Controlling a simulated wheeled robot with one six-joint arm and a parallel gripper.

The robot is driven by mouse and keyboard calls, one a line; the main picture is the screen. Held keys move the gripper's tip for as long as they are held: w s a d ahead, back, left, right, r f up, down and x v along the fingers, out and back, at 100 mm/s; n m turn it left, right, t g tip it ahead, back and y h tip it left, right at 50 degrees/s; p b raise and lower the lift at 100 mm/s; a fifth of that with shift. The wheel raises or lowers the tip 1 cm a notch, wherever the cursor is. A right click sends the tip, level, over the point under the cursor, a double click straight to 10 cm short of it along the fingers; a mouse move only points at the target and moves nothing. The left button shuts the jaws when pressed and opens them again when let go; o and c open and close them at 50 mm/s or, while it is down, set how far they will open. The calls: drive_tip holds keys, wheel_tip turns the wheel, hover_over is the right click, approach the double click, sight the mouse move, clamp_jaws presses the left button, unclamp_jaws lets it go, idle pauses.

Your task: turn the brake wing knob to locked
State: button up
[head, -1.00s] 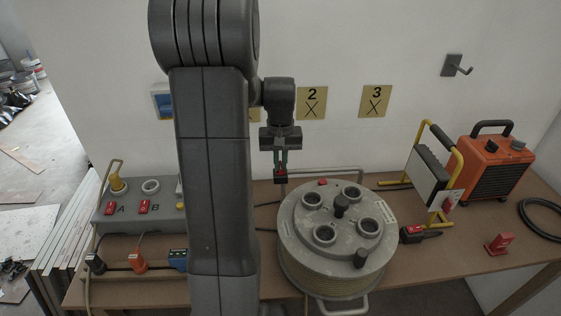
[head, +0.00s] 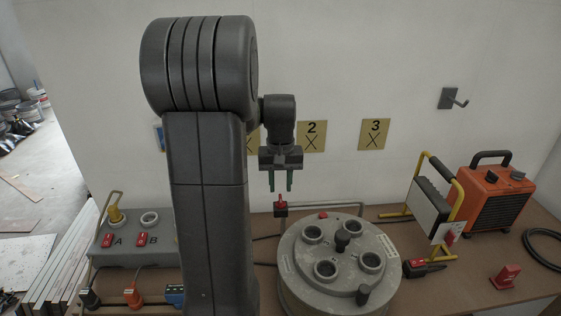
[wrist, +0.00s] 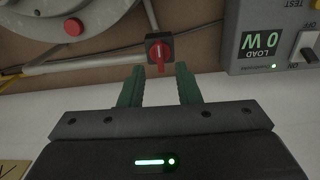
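The red wing knob (head: 281,199) sits on a small dark block behind the cable drum (head: 338,255). In the wrist view the knob (wrist: 159,53) shows its red wing running up and down the picture on the dark square plate. I cannot read any locked mark. My gripper (head: 280,188) is open and empty, its green fingers just above the knob in the head view. In the wrist view the fingertips (wrist: 160,72) point at the knob, one to each side, apart from it.
The drum with several round sockets and a red button (wrist: 74,27) stands close by. A grey load box (wrist: 270,45) is at the wrist view's right. A lamp (head: 432,195), orange heater (head: 490,192) and red-switched box (head: 125,240) stand on the bench.

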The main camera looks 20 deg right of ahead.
sight(280, 198)
wheel_tip(280, 198, up, 10)
drive_tip(key=shift+f, duration=0.2)
drive_tip(key=shift+f, duration=0.1)
idle(0.3)
wheel_tip(280, 198, down, 14)
drive_tip(key=shift+r, duration=0.1)
idle(0.4)
drive_tip(key=shift+r, duration=0.15)
